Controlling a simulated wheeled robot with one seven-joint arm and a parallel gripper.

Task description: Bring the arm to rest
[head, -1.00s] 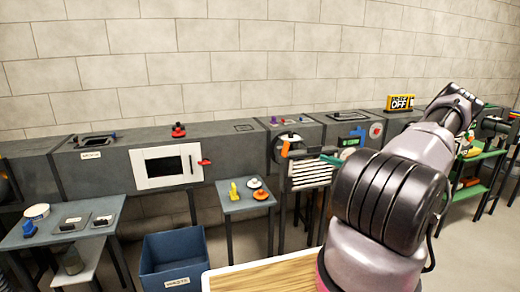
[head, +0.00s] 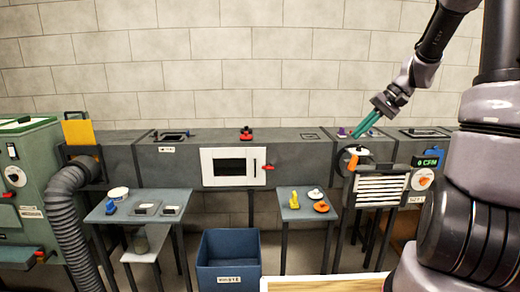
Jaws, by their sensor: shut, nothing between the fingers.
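My gripper (head: 359,131) has teal fingers and is shut and empty. It hangs from my raised arm on the right of the head view, pointing down and to the left. In the picture its tips overlap the top of the long grey duct (head: 290,147), close to a small purple knob (head: 342,132). I cannot tell whether the tips touch anything.
A round port with an orange handle (head: 353,160) and a white louvre (head: 380,189) lie below the gripper. A small table (head: 297,212), a blue bin (head: 228,262) and a left table (head: 128,217) stand in front. A ribbed hose (head: 68,215) hangs at far left.

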